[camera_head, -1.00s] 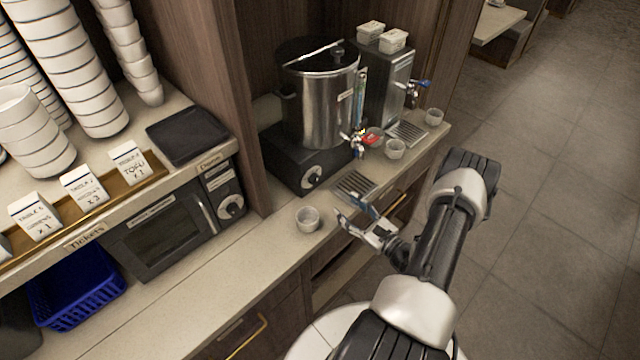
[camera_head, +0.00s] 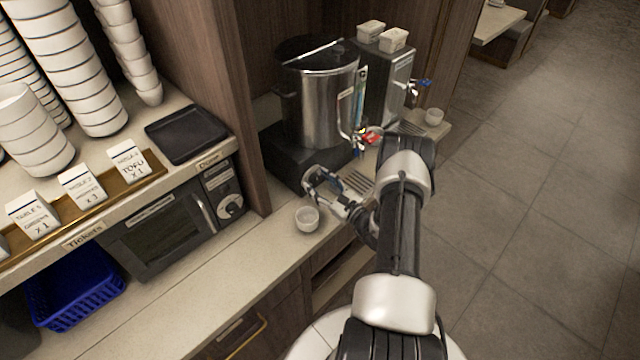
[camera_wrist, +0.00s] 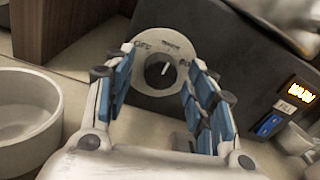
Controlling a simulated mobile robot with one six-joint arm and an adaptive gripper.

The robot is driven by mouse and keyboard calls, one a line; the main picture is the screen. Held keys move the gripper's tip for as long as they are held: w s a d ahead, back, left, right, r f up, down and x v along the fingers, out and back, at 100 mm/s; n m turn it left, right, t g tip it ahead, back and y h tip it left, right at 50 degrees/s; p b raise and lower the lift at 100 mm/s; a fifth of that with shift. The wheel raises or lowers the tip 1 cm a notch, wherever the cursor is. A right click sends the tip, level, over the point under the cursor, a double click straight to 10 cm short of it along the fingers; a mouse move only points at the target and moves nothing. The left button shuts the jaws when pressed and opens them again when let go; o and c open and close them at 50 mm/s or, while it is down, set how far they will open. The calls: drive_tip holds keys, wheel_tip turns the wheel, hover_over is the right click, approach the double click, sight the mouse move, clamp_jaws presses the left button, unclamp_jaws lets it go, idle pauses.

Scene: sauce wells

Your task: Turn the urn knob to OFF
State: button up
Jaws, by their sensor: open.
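The steel urn (camera_head: 318,100) stands on a black base (camera_head: 285,158) at the back of the counter. Its knob (camera_wrist: 160,71), a black dial with a light pointer line on a round pale plate, shows in the wrist view. "OFF" is on the plate's upper left; the pointer stands near upright, tilted slightly right. My gripper (camera_wrist: 157,82) is open, its blue-padded fingers on either side of the knob in the picture. Whether they touch it I cannot tell. In the head view my gripper (camera_head: 322,180) is at the base's front and hides the knob.
A small white cup (camera_head: 307,218) stands on the counter close to my gripper, and also shows in the wrist view (camera_wrist: 28,118). A drip grate (camera_head: 358,182) and the urn's red-handled tap (camera_head: 372,137) are to the right. A lit "WARM" display (camera_wrist: 300,91) is on the base.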

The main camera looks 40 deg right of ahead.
drive_tip(key=shift+c, duration=0.2)
drive_tip(key=c, duration=1)
drive_tip(key=shift+f+n+b, duration=0.15)
drive_tip(key=shift+n+b, duration=0.15)
drive_tip(key=shift+b, duration=0.05)
drive_tip(key=shift+n+b, duration=0.8)
drive_tip(key=shift+n, duration=0.3)
drive_tip(key=n+b, duration=0.2)
drive_tip(key=n, duration=0.1)
drive_tip(key=shift+f+n+b, duration=0.1)
drive_tip(key=shift+n+b, duration=0.2)
drive_tip(key=n+b, duration=0.4)
drive_tip(key=n, duration=0.1)
drive_tip(key=shift+n+t+y, duration=0.3)
